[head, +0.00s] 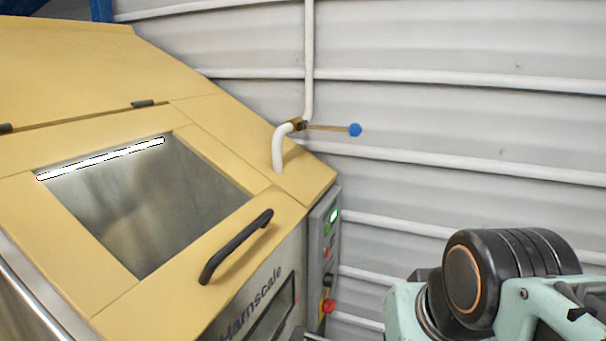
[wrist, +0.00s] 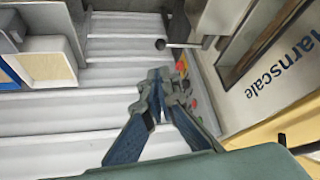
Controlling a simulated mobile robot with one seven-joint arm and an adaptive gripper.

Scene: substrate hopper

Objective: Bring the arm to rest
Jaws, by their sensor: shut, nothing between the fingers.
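My gripper (wrist: 160,88) shows in the wrist view with its two dark fingers together at the tips, shut and empty. It is in front of the ribbed grey wall, close to the hopper's control panel in that picture. My arm (head: 490,285) shows at the lower right of the head view, beside the hopper; the gripper itself is out of that view. The yellow hopper (head: 85,55) fills the left of the head view. Its windowed lid (head: 205,150) with a black handle (head: 236,246) is down.
A control panel (head: 325,245) with a lit green display and a red button is on the hopper's right side. A white pipe (head: 308,60) with a blue-knobbed lever (head: 354,130) runs up the wall. Pale boxes (wrist: 48,58) stand at the wrist view's upper left.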

